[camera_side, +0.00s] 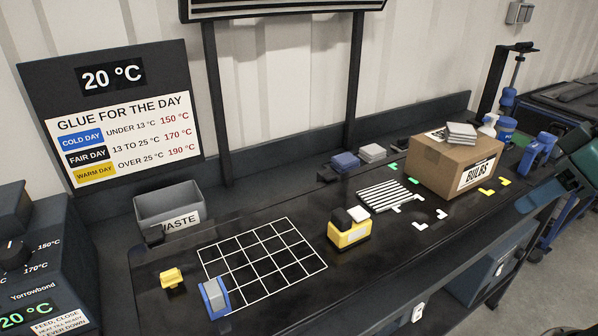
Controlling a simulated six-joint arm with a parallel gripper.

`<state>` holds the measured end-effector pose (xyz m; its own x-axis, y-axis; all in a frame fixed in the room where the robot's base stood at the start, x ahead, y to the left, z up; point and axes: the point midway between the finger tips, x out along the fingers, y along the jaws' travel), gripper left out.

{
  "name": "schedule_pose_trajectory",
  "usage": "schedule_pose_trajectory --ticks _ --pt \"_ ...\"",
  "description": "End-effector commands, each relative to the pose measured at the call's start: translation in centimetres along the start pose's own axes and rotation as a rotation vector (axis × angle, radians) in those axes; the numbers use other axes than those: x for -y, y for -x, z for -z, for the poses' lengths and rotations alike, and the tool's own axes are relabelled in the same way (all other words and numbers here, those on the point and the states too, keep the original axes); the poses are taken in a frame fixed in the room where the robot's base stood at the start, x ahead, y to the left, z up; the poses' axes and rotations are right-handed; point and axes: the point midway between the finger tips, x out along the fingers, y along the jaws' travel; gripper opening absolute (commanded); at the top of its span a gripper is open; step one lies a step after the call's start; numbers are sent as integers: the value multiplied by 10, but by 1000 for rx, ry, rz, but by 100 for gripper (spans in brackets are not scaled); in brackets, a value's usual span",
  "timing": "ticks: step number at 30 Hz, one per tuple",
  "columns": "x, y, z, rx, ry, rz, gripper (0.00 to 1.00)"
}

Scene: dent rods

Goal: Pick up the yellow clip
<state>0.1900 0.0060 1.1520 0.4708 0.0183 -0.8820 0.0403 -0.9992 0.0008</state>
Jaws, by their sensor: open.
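A small yellow clip-like block (171,277) sits on the black bench top (240,318) at the lower left, just left of the white-lined grid. It stands apart from the things around it. A larger yellow block with a black and a white piece on top (349,233) stands right of the grid.
A blue and grey block (214,297) stands on the grid's near left corner. A grey waste bin (169,207) is behind the yellow clip. The grid (262,259) is otherwise clear. A cardboard bulbs box (454,165) stands at the right.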

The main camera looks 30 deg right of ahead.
Motion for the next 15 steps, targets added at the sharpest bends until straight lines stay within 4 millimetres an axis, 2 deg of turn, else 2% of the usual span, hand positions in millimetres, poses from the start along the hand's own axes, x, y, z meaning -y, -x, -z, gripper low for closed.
schedule_pose_trajectory --ticks 8,15 --pt "27 1 58 5 149 79 49" --pt "64 -6 117 5 316 169 49"
